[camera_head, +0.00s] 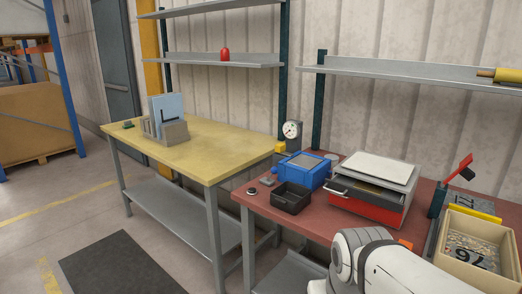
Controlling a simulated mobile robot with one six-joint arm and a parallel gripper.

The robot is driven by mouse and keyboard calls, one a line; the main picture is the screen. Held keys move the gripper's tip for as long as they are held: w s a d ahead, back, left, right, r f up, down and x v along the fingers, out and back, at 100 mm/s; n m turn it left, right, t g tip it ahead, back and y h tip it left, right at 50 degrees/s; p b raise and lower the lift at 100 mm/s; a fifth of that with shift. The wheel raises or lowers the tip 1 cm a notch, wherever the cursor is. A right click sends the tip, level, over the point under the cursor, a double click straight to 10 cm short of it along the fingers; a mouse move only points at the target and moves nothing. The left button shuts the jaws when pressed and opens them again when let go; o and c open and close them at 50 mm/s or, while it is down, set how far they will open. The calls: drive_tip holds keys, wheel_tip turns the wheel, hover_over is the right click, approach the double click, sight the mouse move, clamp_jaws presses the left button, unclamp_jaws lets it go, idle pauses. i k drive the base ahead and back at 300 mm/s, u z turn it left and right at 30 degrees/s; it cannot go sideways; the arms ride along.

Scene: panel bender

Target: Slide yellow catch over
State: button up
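I cannot make out for certain which part is the yellow catch. A small yellow block (281,147) shows beside the dial gauge (292,131), behind the blue box (302,169). A flat yellow strip (473,210) lies at the right, behind the beige bin (480,231). A red lever (459,167) stands up near that strip. My white arm (385,268) shows at the bottom, in front of the red-topped bench. My gripper is not in view.
The red-topped bench (273,212) holds a black tray (291,197) and a white-lidded box with a red front (367,206). A yellow-topped table (215,150) at left is mostly clear. A shelf with a yellow roll (507,76) hangs above the bench.

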sight(279, 148)
drive_tip(key=u, duration=0.15)
drive_tip(key=k, duration=0.8)
drive_tip(key=z, duration=0.2)
drive_tip(key=i, duration=0.8)
drive_tip(key=u, duration=0.45)
drive_tip(key=k, duration=1.3)
drive_tip(key=u, duration=0.75)
drive_tip(key=i, duration=2.9)
drive_tip(key=z, duration=0.5)
